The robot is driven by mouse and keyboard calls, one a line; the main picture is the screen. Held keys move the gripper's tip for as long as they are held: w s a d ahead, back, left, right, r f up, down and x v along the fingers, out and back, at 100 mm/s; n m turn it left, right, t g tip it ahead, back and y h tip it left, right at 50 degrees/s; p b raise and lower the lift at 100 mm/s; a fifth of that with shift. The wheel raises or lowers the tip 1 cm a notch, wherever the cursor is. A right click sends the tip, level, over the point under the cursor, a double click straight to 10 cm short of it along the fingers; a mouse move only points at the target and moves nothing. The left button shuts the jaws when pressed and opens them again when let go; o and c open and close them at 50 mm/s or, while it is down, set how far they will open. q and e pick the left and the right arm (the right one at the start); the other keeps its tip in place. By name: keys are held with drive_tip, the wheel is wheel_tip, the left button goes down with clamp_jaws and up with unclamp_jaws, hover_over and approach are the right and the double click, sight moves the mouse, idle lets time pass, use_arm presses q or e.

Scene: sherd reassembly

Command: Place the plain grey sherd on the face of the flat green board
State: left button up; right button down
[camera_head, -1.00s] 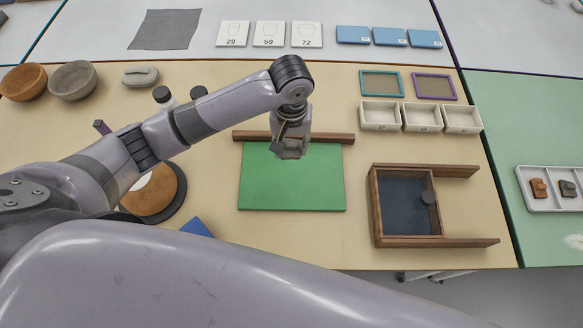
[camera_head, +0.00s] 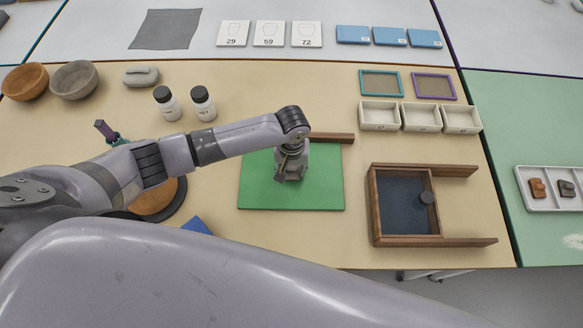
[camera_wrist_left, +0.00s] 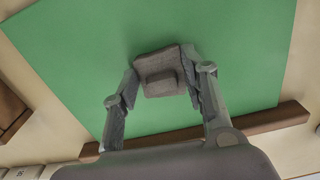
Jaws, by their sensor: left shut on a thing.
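The plain grey sherd (camera_wrist_left: 160,70) is between the two fingers of my left gripper (camera_wrist_left: 163,85) in the left wrist view, and the gripper is shut on it. The flat green board (camera_head: 320,185) lies on the tan table. In the head view my left gripper (camera_head: 289,174) is over the middle of the board and hides the sherd. The green board (camera_wrist_left: 90,50) fills most of the left wrist view behind the sherd. I cannot tell whether the sherd touches the board. My right gripper is not in view.
A wooden strip (camera_head: 330,138) runs along the board's far edge. A wooden box with a dark panel (camera_head: 403,205) stands to the right. White trays (camera_head: 420,117) and two framed panels (camera_head: 382,83) are behind it. Two white bottles (camera_head: 168,107) stand behind my left arm.

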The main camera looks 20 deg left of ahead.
sight(292, 174)
use_arm(q)
drive_tip(key=shift+f, duration=0.1)
drive_tip(key=o, duration=1.1)
wheel_tip(292, 174, up, 12)
drive_tip(key=shift+s+r, duration=0.1)
drive_tip(key=shift+r, duration=0.05)
idle(0.4)
